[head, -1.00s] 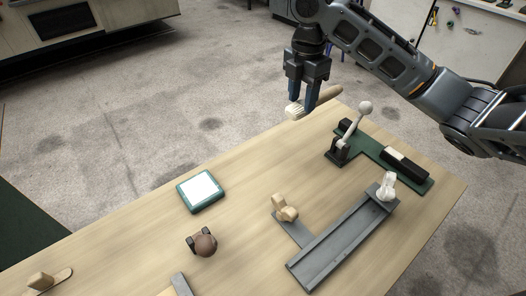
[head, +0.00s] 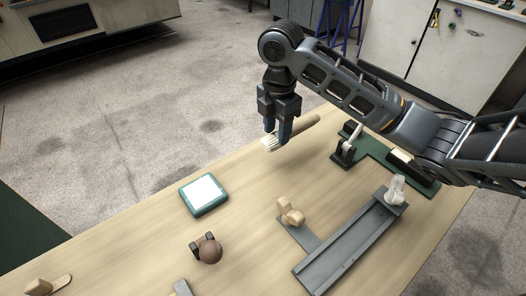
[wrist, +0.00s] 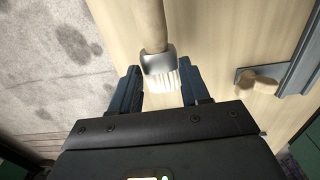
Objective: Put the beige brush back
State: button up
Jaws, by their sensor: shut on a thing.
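The beige brush (head: 303,124) has a long round handle, a metal ferrule and pale bristles. My gripper (head: 278,132) is shut on it near the bristle end. The handle points right and slightly up in the head view, and the bristles point left. The brush is held over the far part of the wooden table (head: 240,165). In the wrist view, the brush (wrist: 152,30) runs up from between my fingers, with its ferrule and bristles in sight. Its exact height above the table is hard to tell.
A teal-framed white pad (head: 203,194) lies left of centre. A brown ball (head: 209,250) sits in a dark holder. A grey rail (head: 345,245) with a beige knob (head: 290,212) lies right. A lever device (head: 344,152) stands on a green base. Table between is clear.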

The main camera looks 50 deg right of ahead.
jog(key=a+f, duration=0.1)
jog(key=a, duration=0.2)
jog(key=w+a+f, duration=0.1)
jog(key=shift+w+a+f, duration=0.1)
jog(key=shift+a+f, duration=0.05)
jog(key=shift+f, duration=0.2)
notch_tip(320, 180, down, 2)
jog(key=shift+f+p, duration=0.15)
jog(key=shift+p, duration=0.25)
jog(key=shift+f, duration=0.75)
grip_shut()
jog(key=o, duration=0.8)
grip_release()
jog(key=o, duration=0.3)
jog(key=shift+f, duration=0.2)
notch_tip(320, 180, up, 8)
jog(key=shift+a+b, duration=0.3)
jog(key=shift+b, duration=0.05)
